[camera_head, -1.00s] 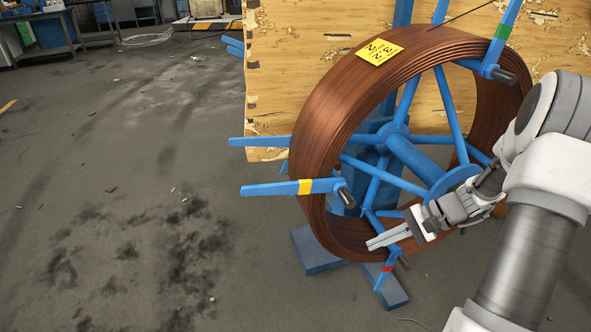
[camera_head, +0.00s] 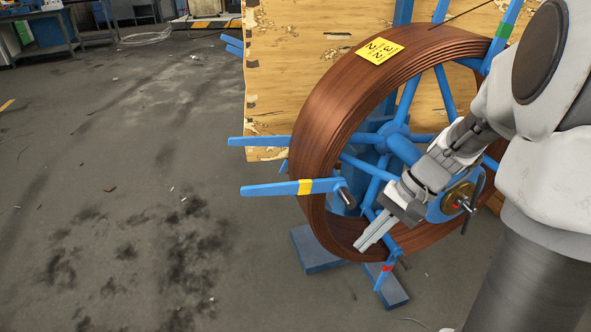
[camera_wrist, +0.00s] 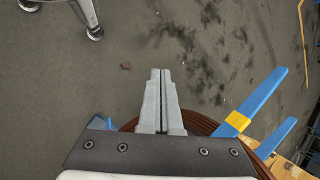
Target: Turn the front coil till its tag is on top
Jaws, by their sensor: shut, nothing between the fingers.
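The front coil (camera_head: 330,112) is a thick ring of brown copper pipe on a blue spoked reel. Its yellow tag (camera_head: 379,51), with black marks, is on the upper part of the rim, left of the highest point. My gripper (camera_head: 368,242) is shut and empty in front of the coil's lower part, fingers pointing down and left, near the blue arm with the red band (camera_head: 387,267). I cannot tell whether they touch. In the wrist view the closed fingers (camera_wrist: 160,90) stick out past the coil's edge (camera_wrist: 205,127) over the floor.
A blue arm with a yellow band (camera_head: 305,187) juts out left; another with a green band (camera_head: 502,32) stands at upper right. A blue foot (camera_head: 318,252) rests on the floor. A wooden panel (camera_head: 300,40) stands behind.

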